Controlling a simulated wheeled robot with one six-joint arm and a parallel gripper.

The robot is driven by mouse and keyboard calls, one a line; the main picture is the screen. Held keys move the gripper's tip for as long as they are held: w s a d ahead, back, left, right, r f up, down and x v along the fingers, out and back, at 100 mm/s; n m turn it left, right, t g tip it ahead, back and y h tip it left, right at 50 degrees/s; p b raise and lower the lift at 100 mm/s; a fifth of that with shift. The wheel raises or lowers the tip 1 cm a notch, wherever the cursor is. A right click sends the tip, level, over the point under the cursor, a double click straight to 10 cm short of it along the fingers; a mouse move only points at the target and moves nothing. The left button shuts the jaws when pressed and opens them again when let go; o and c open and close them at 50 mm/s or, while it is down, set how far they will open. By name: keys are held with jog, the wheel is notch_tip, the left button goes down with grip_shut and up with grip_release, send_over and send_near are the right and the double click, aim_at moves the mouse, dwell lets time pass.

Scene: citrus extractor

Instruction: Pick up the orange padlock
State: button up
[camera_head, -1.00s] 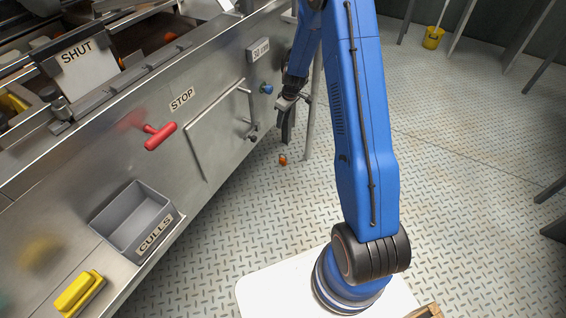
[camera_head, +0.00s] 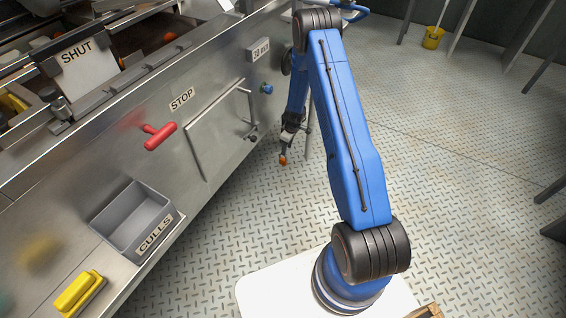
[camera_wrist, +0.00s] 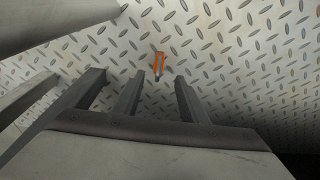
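The orange padlock (camera_head: 283,160) is small and sits on the diamond-plate floor beside the machine's lower edge. In the wrist view the padlock (camera_wrist: 159,62) shows its orange body with a darker grey part at its near end. My gripper (camera_head: 285,149) points down and is just above the padlock in the head view. In the wrist view my gripper (camera_wrist: 159,76) is open, its two grey fingers apart, with the padlock just beyond and between the fingertips. Nothing is held. I cannot tell the exact height left between fingertips and padlock.
The steel machine front (camera_head: 215,135) with its bar handle stands close at the left of my arm. A red handle (camera_head: 160,136), a grey CULLS bin (camera_head: 133,222) and a yellow block (camera_head: 78,291) are further left. The floor (camera_head: 460,200) to the right is clear.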

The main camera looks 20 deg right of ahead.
aim_at(283, 159)
jog(key=f, duration=0.4)
jog(key=w+f, duration=0.1)
jog(key=f, duration=0.2)
jog(key=shift+a, duration=0.35)
jog(key=shift+w+a+f, duration=0.1)
jog(key=shift+w+f, duration=0.1)
jog(key=shift+f, duration=0.7)
jog(key=shift+w+a+f, duration=0.1)
jog(key=shift+w+f, duration=0.05)
jog(key=shift+f, duration=0.8)
jog(key=shift+w+a+f, duration=0.1)
jog(key=shift+w+f, duration=0.1)
jog(key=shift+f, duration=0.7)
jog(key=shift+c, duration=0.6)
grip_shut()
